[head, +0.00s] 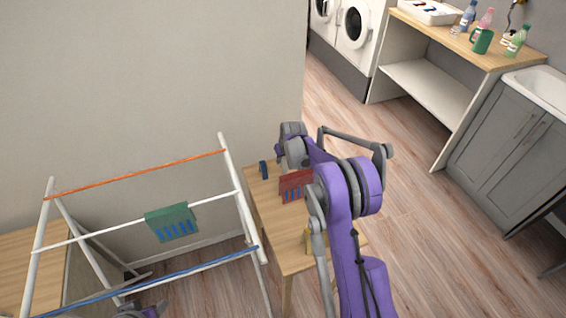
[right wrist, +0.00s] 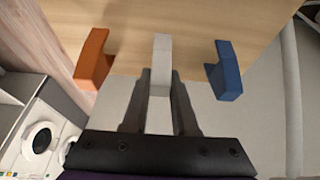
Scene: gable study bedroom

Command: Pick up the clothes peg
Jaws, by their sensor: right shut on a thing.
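In the right wrist view a pale grey-white clothes peg (right wrist: 161,55) stands between the fingers of my right gripper (right wrist: 160,80), which is shut on it. An orange peg (right wrist: 92,60) is to its left and a blue peg (right wrist: 226,72) to its right, both clear of the fingers. In the head view my right gripper (head: 284,156) is over the far end of the small wooden table (head: 266,212), beside the blue peg (head: 263,169). The held peg is mostly hidden there by my arm. Part of my left arm shows at the bottom left; its fingers are not clear.
A red cloth (head: 294,186) with blue stripes and a yellow thing (head: 308,241) are on the table. A drying rack (head: 240,205) with a green cloth (head: 172,222) stands left. Washing machines (head: 353,24) and a counter (head: 480,55) are beyond; floor between is clear.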

